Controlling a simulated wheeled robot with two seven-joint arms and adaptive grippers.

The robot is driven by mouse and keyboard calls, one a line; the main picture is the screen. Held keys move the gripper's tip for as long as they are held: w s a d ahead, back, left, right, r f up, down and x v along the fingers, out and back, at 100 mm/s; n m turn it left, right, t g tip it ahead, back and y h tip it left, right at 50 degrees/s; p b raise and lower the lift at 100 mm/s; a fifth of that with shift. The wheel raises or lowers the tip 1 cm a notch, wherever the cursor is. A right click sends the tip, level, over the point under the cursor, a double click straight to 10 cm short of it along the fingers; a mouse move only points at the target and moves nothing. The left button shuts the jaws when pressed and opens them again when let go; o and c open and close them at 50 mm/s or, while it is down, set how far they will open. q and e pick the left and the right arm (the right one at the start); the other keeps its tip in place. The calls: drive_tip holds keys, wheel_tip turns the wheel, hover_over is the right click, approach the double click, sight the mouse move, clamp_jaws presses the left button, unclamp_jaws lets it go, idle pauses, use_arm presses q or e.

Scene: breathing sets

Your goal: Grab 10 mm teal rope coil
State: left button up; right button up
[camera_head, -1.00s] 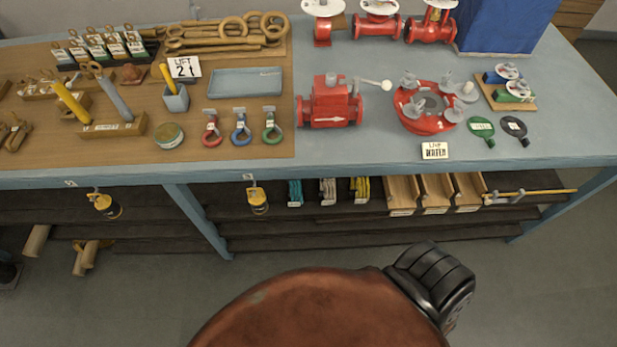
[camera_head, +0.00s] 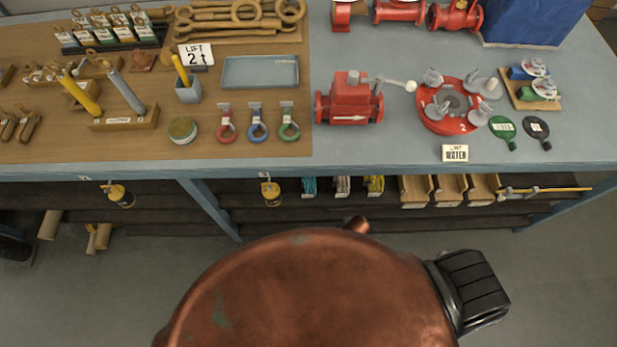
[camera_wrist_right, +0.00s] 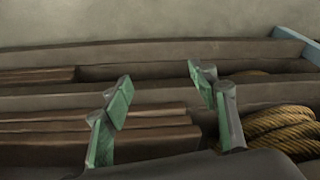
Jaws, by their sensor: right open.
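The teal rope coil (camera_head: 309,186) hangs or sits just under the bench's front edge in the head view, in the lower shelf area, with a pale tag below it. A whitish coil (camera_head: 342,186) and a yellow coil (camera_head: 375,185) are to its right. My right gripper (camera_wrist_right: 160,82) shows in the right wrist view with its two greenish fingers apart and nothing between them. It faces dark shelf boards, and the teal coil does not show in that view. In the head view neither gripper can be made out; my left gripper is out of view.
A tan rope coil (camera_wrist_right: 280,128) lies right of the fingers in the wrist view, close to the right finger. Wooden bins (camera_head: 446,190) stand right of the coils, and a yellow hanging device (camera_head: 271,193) is at their left. The blue bench edge (camera_head: 400,168) runs above them.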

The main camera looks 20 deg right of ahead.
sight(309, 193)
drive_tip(key=w+a+r+m, duration=0.1)
drive_tip(key=w+a+r, duration=0.2)
drive_tip(key=r, duration=0.4)
drive_tip(key=w+a+r+t+p, duration=0.1)
drive_tip(key=w+a+r, duration=0.3)
drive_tip(key=w+r, duration=0.2)
drive_tip(key=w+a+r+m+h+p, duration=0.1)
drive_tip(key=w+a+r, duration=0.3)
drive_tip(key=r, duration=0.4)
drive_tip(key=shift+w+a+r+m+t, duration=0.15)
drive_tip(key=shift+w+a+m+t, duration=0.1)
drive_tip(key=shift+m+t, duration=0.05)
drive_tip(key=shift+w+d+f, duration=0.15)
drive_tip(key=shift+w+f, duration=0.1)
drive_tip(key=shift+w, duration=0.3)
drive_tip(key=shift+w+f, duration=0.2)
drive_tip(key=shift+f, duration=0.1)
drive_tip(key=b+x, duration=0.1)
drive_tip(key=x, duration=0.6)
drive_tip(key=shift+b, duration=0.4)
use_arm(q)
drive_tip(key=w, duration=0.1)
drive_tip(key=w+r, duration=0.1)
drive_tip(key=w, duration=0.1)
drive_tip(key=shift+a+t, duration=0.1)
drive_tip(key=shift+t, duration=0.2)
